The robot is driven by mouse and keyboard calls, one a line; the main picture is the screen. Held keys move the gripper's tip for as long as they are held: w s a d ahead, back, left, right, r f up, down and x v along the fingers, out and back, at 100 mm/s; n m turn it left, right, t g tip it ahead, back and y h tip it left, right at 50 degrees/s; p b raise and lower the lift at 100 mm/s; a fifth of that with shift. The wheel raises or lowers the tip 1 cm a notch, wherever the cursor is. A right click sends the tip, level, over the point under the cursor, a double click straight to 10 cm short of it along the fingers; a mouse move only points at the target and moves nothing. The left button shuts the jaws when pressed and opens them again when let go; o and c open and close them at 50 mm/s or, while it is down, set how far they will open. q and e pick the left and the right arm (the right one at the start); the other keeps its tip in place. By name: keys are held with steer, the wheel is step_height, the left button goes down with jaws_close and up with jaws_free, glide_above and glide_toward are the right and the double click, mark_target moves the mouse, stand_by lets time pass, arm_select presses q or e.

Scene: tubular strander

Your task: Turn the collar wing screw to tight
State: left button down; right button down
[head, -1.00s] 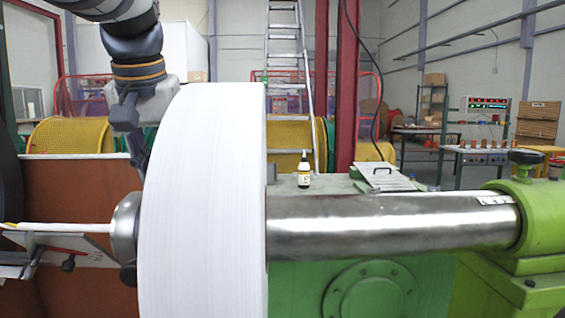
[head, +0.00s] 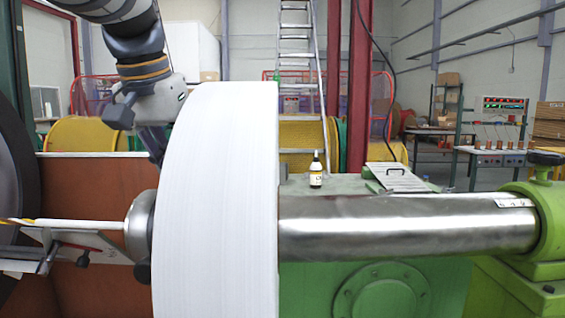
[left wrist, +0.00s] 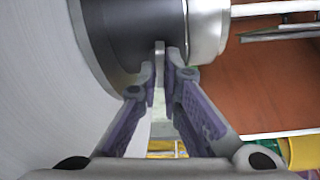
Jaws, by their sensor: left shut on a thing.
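The metal collar (head: 139,228) sits on the shaft against the left face of the big white spool (head: 216,200). In the left wrist view the collar shows as a dark drum (left wrist: 112,42) beside a pale ring (left wrist: 208,28). My left gripper (left wrist: 161,72) points at the dark drum, its fingertips closed on the thin grey wing screw (left wrist: 159,55) at the drum's edge. The fingers hide part of the screw, and its turn angle cannot be read. In the head view my left gripper (head: 154,150) comes down from above, close beside the spool. My right gripper is not in view.
A bare steel shaft (head: 400,225) runs right from the spool to a green bearing block (head: 535,215). A small bottle (head: 316,172) and a metal plate with a handle (head: 398,178) are on the green housing. A slanted bracket (head: 70,245) is left of the collar.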

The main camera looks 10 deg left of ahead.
arm_select(q)
steer(key=m+h, duration=0.1)
steer(key=m, duration=0.2)
steer(key=m+h, duration=0.1)
steer(key=m, duration=0.2)
steer(key=shift+a+r+m+g+h, duration=0.1)
steer(key=shift+a+m+g+h, duration=0.05)
steer(key=shift+m+g+h, duration=0.15)
steer(key=m, duration=0.2)
steer(key=m+g+h, duration=0.1)
steer(key=m, duration=0.2)
steer(key=shift+w+a+h, duration=0.15)
steer(key=shift+h, duration=0.15)
steer(key=m, duration=0.2)
steer(key=m+g, duration=0.1)
steer(key=shift+w+m+g+h, duration=0.15)
steer(key=shift+m+g+h, duration=0.15)
steer(key=shift+m, duration=0.1)
steer(key=shift+m+g+b, duration=0.55)
steer(key=shift+m+g, duration=0.05)
steer(key=shift+m, duration=1)
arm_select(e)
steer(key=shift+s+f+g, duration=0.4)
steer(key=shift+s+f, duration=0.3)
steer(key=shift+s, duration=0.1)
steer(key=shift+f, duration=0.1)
arm_select(q)
steer(key=c, duration=1.8)
jaws_free()
steer(key=shift+o, duration=0.2)
